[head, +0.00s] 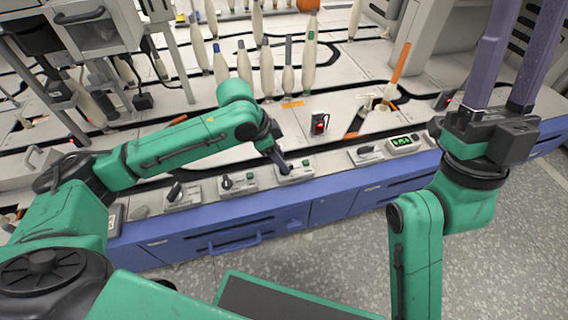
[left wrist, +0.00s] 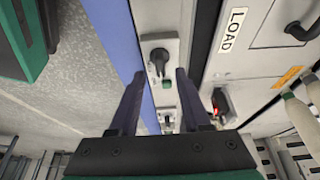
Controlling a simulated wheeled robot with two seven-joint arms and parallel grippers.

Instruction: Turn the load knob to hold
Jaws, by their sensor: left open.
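The load knob (left wrist: 160,60) is a dark lever knob on a light grey plate near the table's front edge, with a green button below it in the left wrist view. A LOAD label (left wrist: 232,30) is printed on the table beside it. In the head view my left gripper (head: 282,162) is over this plate (head: 298,174) and partly hides the knob. In the left wrist view my left gripper (left wrist: 160,75) is open, one finger on either side of the knob. Contact cannot be told. My right gripper (head: 505,60) is raised at the right, fingers apart, empty.
Similar knob plates stand along the front edge to the left (head: 237,182) and right (head: 367,152). A red-lit switch (head: 320,124) and several bobbins (head: 266,68) stand behind. A box with a green display (head: 403,143) is at the right. Blue drawers (head: 235,237) front the table.

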